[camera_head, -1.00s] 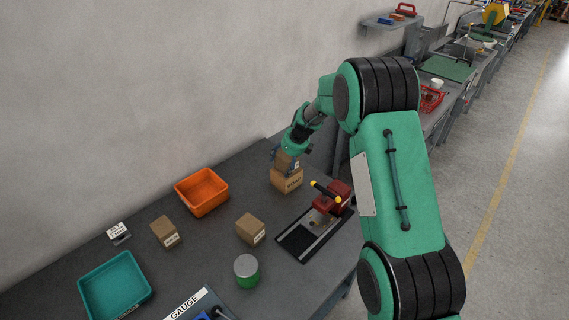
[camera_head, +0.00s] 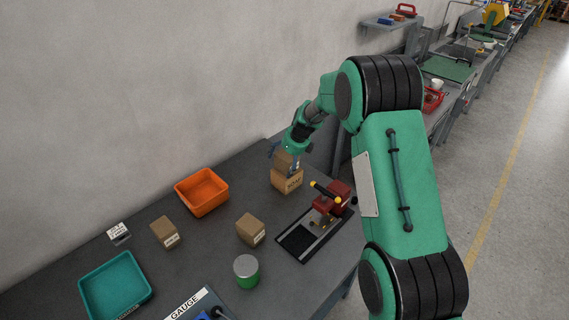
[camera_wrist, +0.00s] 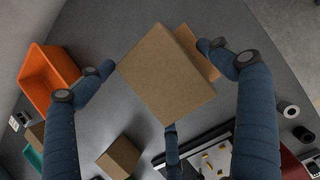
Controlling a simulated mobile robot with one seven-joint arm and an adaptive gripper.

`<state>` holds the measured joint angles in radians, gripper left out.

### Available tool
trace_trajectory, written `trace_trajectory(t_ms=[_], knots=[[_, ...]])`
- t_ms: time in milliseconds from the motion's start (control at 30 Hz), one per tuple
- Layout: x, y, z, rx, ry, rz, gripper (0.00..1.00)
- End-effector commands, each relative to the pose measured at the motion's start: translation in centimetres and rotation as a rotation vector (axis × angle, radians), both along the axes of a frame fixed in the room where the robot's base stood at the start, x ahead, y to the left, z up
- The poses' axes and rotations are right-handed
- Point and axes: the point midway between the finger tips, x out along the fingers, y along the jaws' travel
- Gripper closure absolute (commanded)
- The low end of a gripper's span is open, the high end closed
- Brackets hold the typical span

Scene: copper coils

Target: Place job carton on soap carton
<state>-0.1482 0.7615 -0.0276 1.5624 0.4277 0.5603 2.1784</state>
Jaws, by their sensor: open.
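The job carton (camera_head: 282,161), a plain brown box, sits on top of the soap carton (camera_head: 287,182), whose dark lettering shows in the head view. In the wrist view the job carton (camera_wrist: 166,75) fills the middle, and part of the soap carton (camera_wrist: 199,50) shows from under its upper right side. The job carton looks offset or turned on it. My gripper (camera_head: 287,153) is around the job carton from above. In the wrist view my gripper (camera_wrist: 157,62) is open, its fingers spread at the carton's sides; contact cannot be told.
A red clamp device (camera_head: 325,203) on a dark plate stands close at the right. An orange bin (camera_head: 203,207), two other brown cartons (camera_head: 250,229) (camera_head: 164,232), a green can (camera_head: 246,281) and a teal tray (camera_head: 80,285) are on the table. The wall is behind.

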Motion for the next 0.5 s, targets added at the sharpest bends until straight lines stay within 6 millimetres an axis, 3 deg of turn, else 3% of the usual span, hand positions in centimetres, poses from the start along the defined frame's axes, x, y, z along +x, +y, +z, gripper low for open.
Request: trace_trajectory(t_ms=[500], knots=[[-2.0, -1.9, 6.8, -0.001, -0.001, 0.001, 0.08]])
